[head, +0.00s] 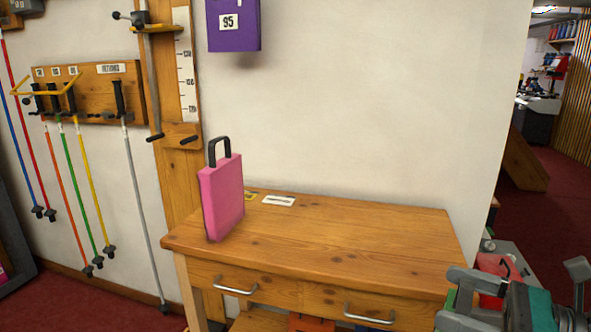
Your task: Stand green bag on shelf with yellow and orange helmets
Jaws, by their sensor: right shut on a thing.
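My right gripper (470,292) is at the lower right, beside the right end of the wooden bench, and is shut. A narrow strip of green, seemingly the green bag (450,299), shows at its left side; the gripper hides most of it. A wooden shelf (258,322) shows in part under the bench, cut off by the lower picture edge. An orange thing (311,323) is just visible there, too little to tell what it is. I see no yellow helmet. My left gripper is not in view.
A pink bag (223,196) with a dark handle stands on the bench (350,245) at its left end, by a white label (278,201). Two drawer handles stick out in front. A red thing (497,278) is behind my right gripper. The rest of the bench top is clear.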

